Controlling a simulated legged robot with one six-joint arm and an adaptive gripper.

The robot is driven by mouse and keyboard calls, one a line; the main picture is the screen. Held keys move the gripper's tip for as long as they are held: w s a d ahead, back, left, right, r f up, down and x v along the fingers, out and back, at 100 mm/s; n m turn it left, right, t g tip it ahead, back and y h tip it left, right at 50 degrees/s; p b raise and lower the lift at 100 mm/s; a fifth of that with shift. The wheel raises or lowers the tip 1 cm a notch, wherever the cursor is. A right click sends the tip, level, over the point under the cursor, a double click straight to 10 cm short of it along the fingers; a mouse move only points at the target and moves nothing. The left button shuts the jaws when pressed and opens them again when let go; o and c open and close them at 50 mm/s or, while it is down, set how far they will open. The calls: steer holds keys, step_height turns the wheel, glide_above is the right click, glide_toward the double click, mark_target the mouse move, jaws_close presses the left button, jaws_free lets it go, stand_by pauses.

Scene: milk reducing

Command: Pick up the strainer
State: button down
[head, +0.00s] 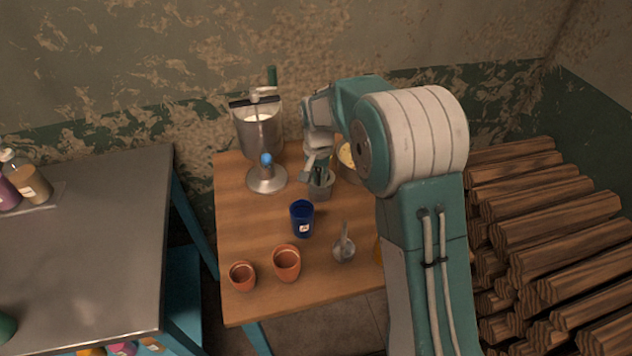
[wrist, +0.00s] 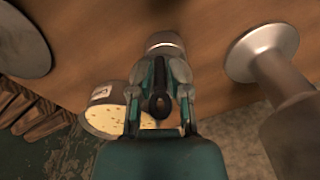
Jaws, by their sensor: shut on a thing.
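My gripper (head: 318,172) is at the back of the wooden table, over a grey metal cup-shaped piece (head: 320,190). In the wrist view the fingers of my gripper (wrist: 160,108) are closed around a dark, looped handle (wrist: 158,82), which appears to belong to the strainer. The grey metal piece (wrist: 165,42) shows just beyond the fingertips. I cannot tell whether the strainer sits in a cup or is itself that piece, nor whether it is off the table. A grey ladle-like utensil (head: 344,249) lies apart nearer the front.
A metal dispenser (head: 258,140) stands left of my gripper. A pot with pale yellow contents (head: 347,155) is close on the right, also in the wrist view (wrist: 103,118). A blue cup (head: 302,220) and two terracotta cups (head: 287,264) stand in front. Stacked logs (head: 550,230) lie right.

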steer(key=s+d+r, duration=0.4)
steer(key=s+r, duration=0.5)
steer(key=s, duration=0.3)
steer(key=shift+d, duration=0.25)
